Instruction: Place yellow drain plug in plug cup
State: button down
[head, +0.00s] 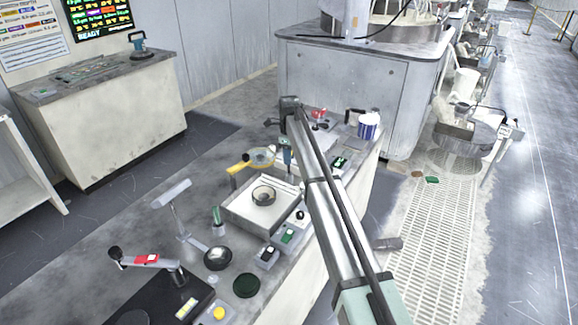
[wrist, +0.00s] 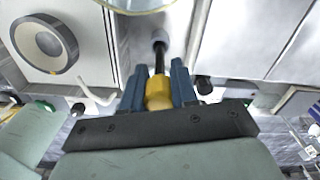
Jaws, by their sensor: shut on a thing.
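My gripper (wrist: 158,76) has two blue fingers, shut on a yellow piece (wrist: 158,93), which looks like the yellow drain plug. A black stem runs from it away from the wrist. In the head view my gripper (head: 286,156) hangs down above the bench, by the back edge of the white tray; the plug is too small to make out there. A blue-and-white cup (head: 368,126) stands at the bench's far right corner, to the right of my gripper. I cannot tell whether it is the plug cup.
The white tray (head: 236,217) holds a round ringed piece (head: 264,195). A yellow-handled round piece (head: 260,157) is just left of my gripper. A red-topped piece (head: 319,114) stands near the back. Small switch boxes (head: 288,237) line the tray's front right.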

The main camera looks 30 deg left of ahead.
aim_at(289, 173)
jog(key=shift+f, duration=2.05)
jog(key=shift+f, duration=0.2)
jog(key=c, duration=0.9)
grip_release()
jog(key=shift+o, duration=0.2)
jog(key=shift+r, duration=0.15)
notch_tip(289, 173, up, 12)
jog(key=shift+r, duration=0.1)
